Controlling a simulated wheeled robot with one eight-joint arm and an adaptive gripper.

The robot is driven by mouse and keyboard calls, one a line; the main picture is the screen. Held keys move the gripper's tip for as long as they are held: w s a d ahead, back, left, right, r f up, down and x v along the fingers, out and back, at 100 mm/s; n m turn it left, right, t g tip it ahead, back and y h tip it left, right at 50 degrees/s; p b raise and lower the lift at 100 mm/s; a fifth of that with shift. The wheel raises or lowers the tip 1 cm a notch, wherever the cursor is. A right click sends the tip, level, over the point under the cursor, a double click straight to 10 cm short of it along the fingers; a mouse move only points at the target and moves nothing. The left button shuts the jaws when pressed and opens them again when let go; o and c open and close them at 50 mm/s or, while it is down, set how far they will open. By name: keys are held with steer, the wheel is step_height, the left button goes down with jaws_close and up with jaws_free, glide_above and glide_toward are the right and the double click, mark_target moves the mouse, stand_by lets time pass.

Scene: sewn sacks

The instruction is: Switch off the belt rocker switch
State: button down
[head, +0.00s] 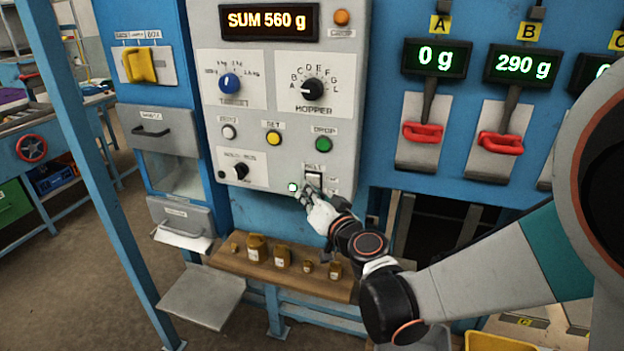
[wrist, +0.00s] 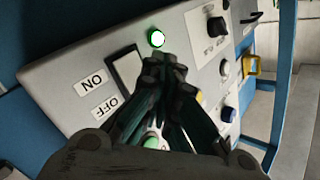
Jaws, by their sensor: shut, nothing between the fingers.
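The belt rocker switch (head: 314,180) is a pale rocker in a dark frame at the bottom right of the grey control panel. In the wrist view the rocker switch (wrist: 127,72) lies just left of my fingers, beside the ON label (wrist: 91,84) and the OFF label (wrist: 107,106). A lit lamp (head: 293,187) glows white-green left of the switch; it also shows in the wrist view (wrist: 157,38). My gripper (head: 309,191) is shut and empty, its fingertips close in front of the panel between lamp and switch. I cannot tell whether they touch it. The rocker's tilt is unclear.
Above the switch are a green button (head: 323,144), a yellow button (head: 273,138), a black hopper knob (head: 313,89) and a blue knob (head: 230,83). Red handles (head: 422,132) hang to the right. A wooden shelf (head: 235,262) with several small brown weights juts out below the panel.

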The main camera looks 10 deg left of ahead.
stand_by(0.4)
steer(key=shift+w, duration=0.4)
steer(key=shift+w+d+r, duration=0.1)
steer(key=shift+w+r, duration=0.05)
steer(key=shift+w, duration=0.2)
stand_by(0.5)
steer(key=shift+s, duration=0.1)
steer(key=shift+s+b, duration=0.3)
steer(key=shift+s, duration=0.4)
steer(key=s, duration=0.3)
steer(key=s+b, duration=0.1)
steer(key=s, duration=0.1)
steer(key=shift+a+f, duration=0.3)
steer(key=shift+f, duration=0.1)
stand_by(0.3)
